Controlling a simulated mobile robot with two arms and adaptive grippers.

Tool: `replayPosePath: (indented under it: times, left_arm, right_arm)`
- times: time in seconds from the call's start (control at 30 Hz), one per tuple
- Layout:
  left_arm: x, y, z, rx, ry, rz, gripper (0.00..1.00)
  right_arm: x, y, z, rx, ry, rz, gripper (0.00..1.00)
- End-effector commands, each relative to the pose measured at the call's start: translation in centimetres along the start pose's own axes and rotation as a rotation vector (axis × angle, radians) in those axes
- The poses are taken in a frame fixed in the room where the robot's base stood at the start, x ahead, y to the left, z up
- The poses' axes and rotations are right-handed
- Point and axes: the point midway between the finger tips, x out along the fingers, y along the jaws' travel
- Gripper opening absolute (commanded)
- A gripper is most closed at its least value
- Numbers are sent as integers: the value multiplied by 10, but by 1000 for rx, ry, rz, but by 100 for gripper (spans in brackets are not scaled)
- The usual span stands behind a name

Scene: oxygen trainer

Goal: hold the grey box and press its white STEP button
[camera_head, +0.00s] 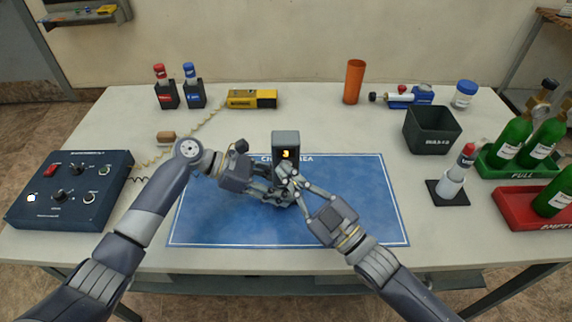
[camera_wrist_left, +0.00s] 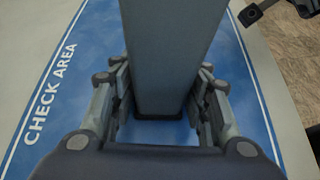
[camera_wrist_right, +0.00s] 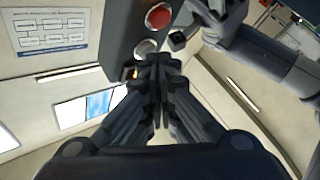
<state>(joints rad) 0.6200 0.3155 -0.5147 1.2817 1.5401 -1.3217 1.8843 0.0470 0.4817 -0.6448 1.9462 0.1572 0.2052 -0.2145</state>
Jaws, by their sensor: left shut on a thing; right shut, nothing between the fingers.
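The grey box (camera_head: 286,142) stands upright over the blue mat, its small display lit with an orange 3. My left gripper (camera_head: 268,190) is shut on the box from the left; the left wrist view shows the box (camera_wrist_left: 172,50) between its fingers. My right gripper (camera_head: 292,178) is shut and empty, in front of the box. In the right wrist view its closed fingertips (camera_wrist_right: 158,60) are at or very near the white button (camera_wrist_right: 145,47); I cannot tell whether they touch. A red button (camera_wrist_right: 158,16) is beside it. In the head view the fingers hide the buttons.
The blue check-area mat (camera_head: 210,225) has free room around the grippers. A blue control panel (camera_head: 70,190) stands at the left. A dark bin (camera_head: 432,131), a white bottle on a black base (camera_head: 447,193) and green and red cylinder trays (camera_head: 530,210) are at the right.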

Motion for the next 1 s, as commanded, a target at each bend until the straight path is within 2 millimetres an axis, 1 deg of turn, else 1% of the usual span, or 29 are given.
replayPosePath:
  times: [0.2,0.57,1.0]
  left_arm:
    - [0,0,0,-1,0,-1,30]
    - [0,0,0,-1,-1,-1,30]
    - [0,0,0,-1,0,0,30]
  right_arm:
    - [-8,-5,-5,0,0,0,0]
    - [-10,-7,-7,0,0,0,0]
    - [-39,-28,-27,1,-1,-1,0]
